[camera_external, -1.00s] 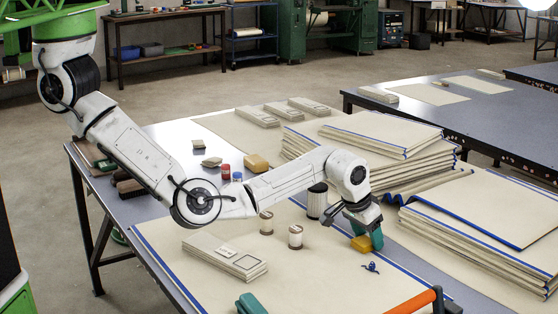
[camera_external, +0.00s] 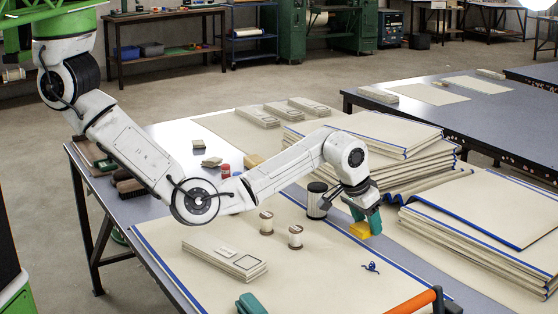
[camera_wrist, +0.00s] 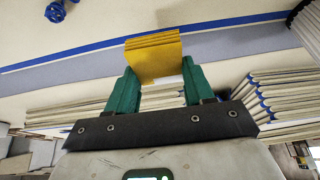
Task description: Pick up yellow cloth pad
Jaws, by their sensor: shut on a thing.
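The yellow cloth pad (camera_external: 360,230) is a small folded block held at the tips of my gripper (camera_external: 366,218), over the cream cloth on the table. In the wrist view the pad (camera_wrist: 154,57) shows layered edges and sits between the two green fingers of my gripper (camera_wrist: 155,78). The fingers touch it on both sides. It looks raised a little above the cloth, though the exact gap is hard to tell.
A blue knotted item (camera_external: 371,267) lies on the cream cloth near the pad. Thread spools (camera_external: 295,237) and a dark-topped cylinder (camera_external: 316,200) stand to the left. Stacks of cream cloth (camera_external: 478,245) rise on the right. An orange-handled tool (camera_external: 412,303) lies in front.

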